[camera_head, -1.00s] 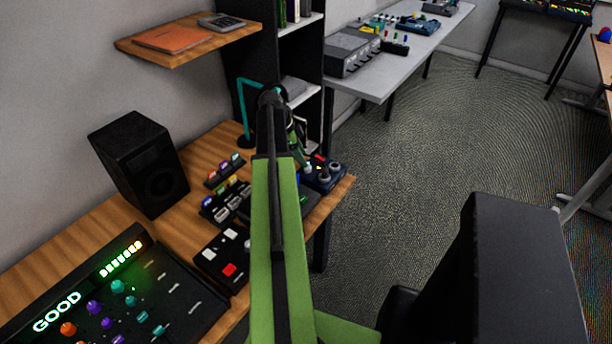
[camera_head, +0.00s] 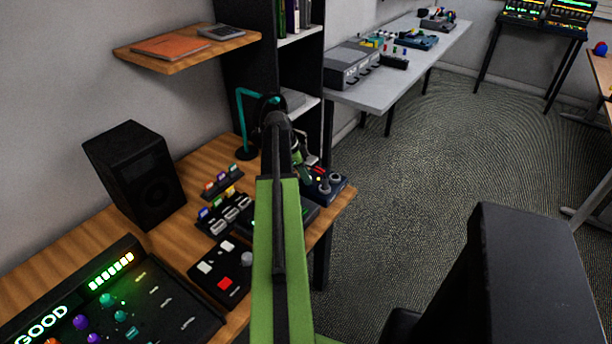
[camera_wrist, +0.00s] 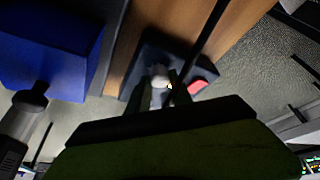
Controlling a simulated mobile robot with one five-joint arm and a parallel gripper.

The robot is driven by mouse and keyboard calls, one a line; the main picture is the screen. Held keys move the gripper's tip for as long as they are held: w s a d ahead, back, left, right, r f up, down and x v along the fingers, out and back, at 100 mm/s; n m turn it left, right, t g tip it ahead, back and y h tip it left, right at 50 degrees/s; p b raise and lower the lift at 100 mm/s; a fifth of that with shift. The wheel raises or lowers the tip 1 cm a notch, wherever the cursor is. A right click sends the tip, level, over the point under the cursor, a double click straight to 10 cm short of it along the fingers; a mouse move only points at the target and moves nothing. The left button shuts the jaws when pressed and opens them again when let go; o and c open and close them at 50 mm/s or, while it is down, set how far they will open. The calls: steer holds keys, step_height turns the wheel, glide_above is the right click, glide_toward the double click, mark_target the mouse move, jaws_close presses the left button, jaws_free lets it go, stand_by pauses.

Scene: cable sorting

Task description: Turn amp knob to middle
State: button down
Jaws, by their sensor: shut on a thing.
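In the wrist view, a small pale knob (camera_wrist: 159,74) stands on a dark box (camera_wrist: 150,50) that also has a red part (camera_wrist: 197,87). My gripper (camera_wrist: 162,88) has its two dark fingers on either side of the knob, shut on it. The knob's pointer and turn angle cannot be made out. In the head view, a dark blue box (camera_head: 331,191) with grey knobs sits at the desk's right end, and it looks like the same box. My green arm reaches towards it and hides part of that area.
The wooden desk (camera_head: 66,252) holds a black speaker (camera_head: 133,177), a mixer panel (camera_head: 160,318) reading GOOD, a box with a red button (camera_head: 225,284) and a teal stand (camera_head: 241,115). A shelf (camera_head: 187,50) overhangs the back. Open carpet (camera_head: 420,170) lies to the right.

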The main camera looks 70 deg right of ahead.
steer(key=shift+s+a+n+t+h, duration=0.2)
steer(key=shift+n+t+h, duration=0.15)
steer(key=shift+n, duration=0.75)
steer(key=n+h, duration=0.1)
steer(key=n, duration=0.2)
steer(key=shift+d+t, duration=0.1)
steer(key=shift+t, duration=0.25)
steer(key=c, duration=1.2)
jaws_free()
steer(key=shift+o, duration=0.2)
steer(key=p+v, duration=1.6)
steer(key=v, duration=0.1)
steer(key=shift+r, duration=0.25)
